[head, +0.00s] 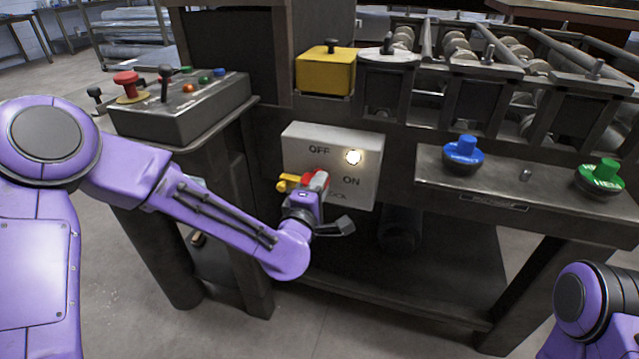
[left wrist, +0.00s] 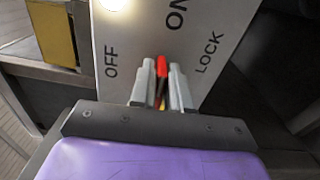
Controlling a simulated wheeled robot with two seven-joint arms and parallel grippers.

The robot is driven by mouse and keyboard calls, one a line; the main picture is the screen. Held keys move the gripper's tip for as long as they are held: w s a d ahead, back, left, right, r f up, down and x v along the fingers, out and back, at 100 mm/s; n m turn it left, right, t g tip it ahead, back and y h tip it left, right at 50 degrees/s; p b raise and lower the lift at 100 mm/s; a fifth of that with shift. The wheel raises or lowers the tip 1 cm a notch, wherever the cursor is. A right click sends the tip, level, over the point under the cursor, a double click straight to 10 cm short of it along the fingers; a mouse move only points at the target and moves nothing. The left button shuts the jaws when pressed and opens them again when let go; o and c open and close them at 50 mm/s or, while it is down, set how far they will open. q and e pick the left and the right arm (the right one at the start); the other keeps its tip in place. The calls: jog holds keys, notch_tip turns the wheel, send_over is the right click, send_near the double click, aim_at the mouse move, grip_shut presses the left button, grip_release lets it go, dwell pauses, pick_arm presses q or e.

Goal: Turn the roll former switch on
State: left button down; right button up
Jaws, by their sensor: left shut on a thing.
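The light grey switch box (head: 297,148) is on the front of the roll former, with the labels OFF, ON and LOCK on its face. A round lamp (head: 353,157) on it glows pale yellow. My left gripper (head: 309,191) is at the box, its fingers shut around the red switch handle (head: 317,179). In the left wrist view, the fingers (left wrist: 162,88) pinch the red handle (left wrist: 162,66), whose tip points roughly toward ON. A yellow part (head: 288,183) shows beside the handle. The fingers hide most of the switch, so its exact setting is unclear. My right gripper is out of view.
A control console (head: 200,108) with a red mushroom button (head: 128,86) stands at left. A yellow block (head: 325,72) sits above the box. Blue (head: 463,153) and green (head: 601,174) knobs are on the ledge at right. Bare floor lies in front.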

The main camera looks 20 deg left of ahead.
pick_arm(q)
jog(key=shift+a+m, duration=0.1)
jog(key=shift+m, duration=0.2)
dwell(0.4)
jog(key=c, duration=1.2)
grip_release()
jog(key=s+p, duration=0.1)
jog(key=s, duration=0.4)
jog(key=s+p, duration=0.2)
jog(key=s, duration=0.3)
jog(key=shift+s+a+f+p, duration=0.1)
jog(key=shift+s+a+p, duration=0.1)
jog(key=shift+s+p, duration=0.1)
